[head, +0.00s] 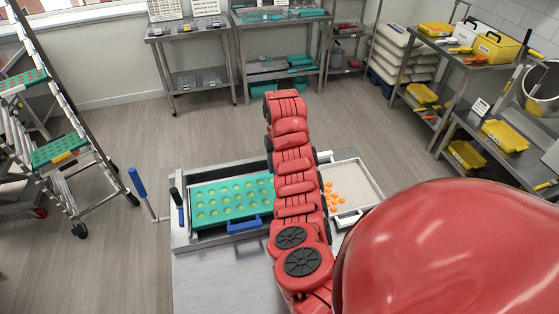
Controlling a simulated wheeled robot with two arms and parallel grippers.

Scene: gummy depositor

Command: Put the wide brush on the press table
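The steel press table (215,285) stands in front of me, partly covered by my red arm. A green mould tray (215,203) with rows of round cavities lies in its frame. A blue handled item (245,226) sits at the front edge of the mould; I cannot tell whether it is a brush. I cannot make out the wide brush for certain. My red arm reaches forward across the table between the mould and a pale tray. No gripper fingers show, so neither gripper is in view. A large red part of mine hides the lower right.
The pale tray (357,185) holds several orange pieces (332,196). A blue crank handle (138,183) sticks out left of the table. A rack (60,190) with green moulds stands at left. Shelves with yellow containers (496,48) stand at right. The floor beyond the table is open.

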